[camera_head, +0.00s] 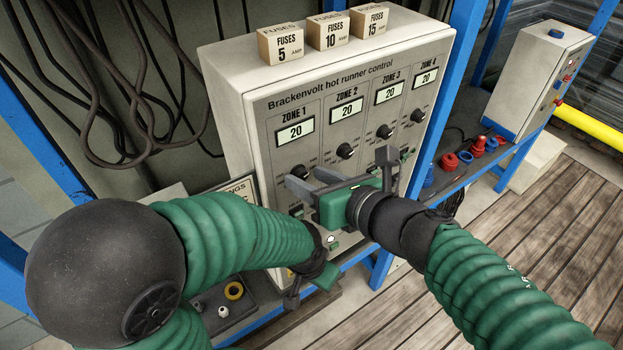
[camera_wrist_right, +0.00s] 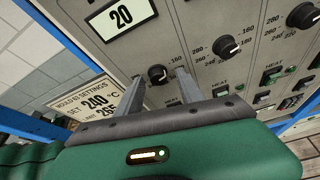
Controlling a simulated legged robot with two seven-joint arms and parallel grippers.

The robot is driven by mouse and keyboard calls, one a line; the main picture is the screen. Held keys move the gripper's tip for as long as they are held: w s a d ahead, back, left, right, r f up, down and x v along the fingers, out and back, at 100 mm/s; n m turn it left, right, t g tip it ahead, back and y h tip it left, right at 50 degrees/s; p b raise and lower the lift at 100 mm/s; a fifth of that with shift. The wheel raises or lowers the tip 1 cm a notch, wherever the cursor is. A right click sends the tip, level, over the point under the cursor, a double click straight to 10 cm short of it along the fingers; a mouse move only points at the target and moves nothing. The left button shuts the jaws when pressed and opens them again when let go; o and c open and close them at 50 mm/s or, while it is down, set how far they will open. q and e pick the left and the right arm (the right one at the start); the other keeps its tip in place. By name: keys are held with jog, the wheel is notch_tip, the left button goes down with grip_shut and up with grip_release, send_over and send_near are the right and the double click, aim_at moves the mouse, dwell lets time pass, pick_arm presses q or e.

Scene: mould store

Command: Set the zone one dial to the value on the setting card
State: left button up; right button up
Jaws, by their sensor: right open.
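The zone 1 dial (camera_head: 298,172) is a black knob below a display reading 20 (camera_head: 296,131) on the grey control box. My right gripper (camera_head: 304,180) is open in front of it. In the right wrist view the dial (camera_wrist_right: 158,74) shows between the two fingertips (camera_wrist_right: 160,84); I cannot tell whether they touch it. The setting card (camera_wrist_right: 92,104) stands left of the box and shows "SET 240 °C"; a lower line is partly covered by my gripper. In the head view the card (camera_head: 243,186) is mostly hidden by my left arm. My left gripper (camera_head: 300,287) is low in front of the box, its jaws unclear.
Dials for zones 2 (camera_head: 345,151), 3 (camera_head: 384,131) and 4 (camera_head: 417,115) sit to the right, each display at 20. Fuse boxes (camera_head: 328,33) stand on top. A tray (camera_head: 247,306) with small parts lies below my left arm. Red and blue connectors (camera_head: 478,146) line the right shelf.

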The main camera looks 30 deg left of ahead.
jog(key=shift+a, duration=0.2)
grip_shut()
